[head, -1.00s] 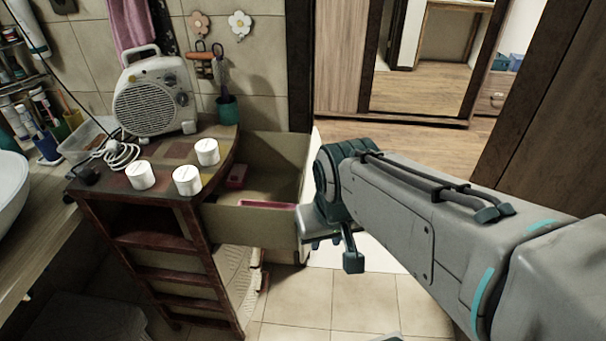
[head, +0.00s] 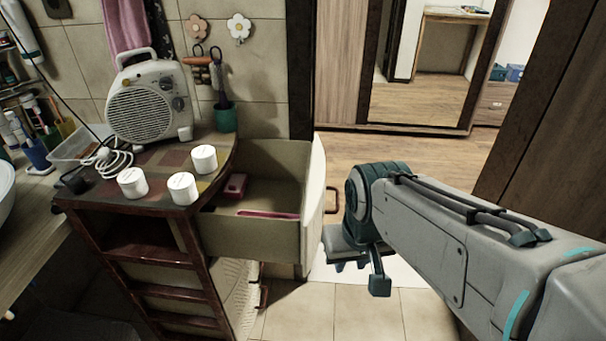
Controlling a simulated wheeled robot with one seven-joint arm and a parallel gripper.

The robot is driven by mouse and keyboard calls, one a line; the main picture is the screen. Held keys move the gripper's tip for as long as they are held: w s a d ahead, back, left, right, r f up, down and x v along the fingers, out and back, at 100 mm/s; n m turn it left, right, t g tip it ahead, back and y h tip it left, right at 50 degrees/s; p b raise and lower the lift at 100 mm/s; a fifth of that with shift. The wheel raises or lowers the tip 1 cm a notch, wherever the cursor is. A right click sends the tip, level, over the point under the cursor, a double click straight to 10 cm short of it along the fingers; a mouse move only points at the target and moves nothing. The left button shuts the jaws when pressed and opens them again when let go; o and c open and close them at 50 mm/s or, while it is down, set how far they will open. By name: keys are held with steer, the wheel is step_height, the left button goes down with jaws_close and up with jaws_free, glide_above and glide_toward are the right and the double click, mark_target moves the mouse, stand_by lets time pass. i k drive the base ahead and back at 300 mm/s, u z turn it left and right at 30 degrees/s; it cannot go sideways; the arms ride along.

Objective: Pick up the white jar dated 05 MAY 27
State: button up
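Three similar white jars stand upright on the dark wooden cabinet top (head: 110,192): a left jar (head: 132,183), a front jar (head: 182,188) and a rear jar (head: 204,159). Any date on them is too small to read, so I cannot tell which is dated 05 MAY 27. My gripper (head: 358,268) hangs to the right of the open drawer, well apart from the jars. Its fingers are small and partly hidden, so I cannot tell whether it is open or shut.
An open drawer (head: 250,238) juts right from the cabinet, holding a pink box (head: 235,186) and a pink strip (head: 268,215). Behind the jars stand a fan heater (head: 145,105), its coiled white cable (head: 112,162) and a green cup (head: 225,118). Floor (head: 320,310) shows below.

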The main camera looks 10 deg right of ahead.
mark_target(133, 183)
steer(key=k, duration=1.25)
steer(key=u, duration=0.8)
steer(key=i, duration=1.75)
steer(key=z, duration=0.3)
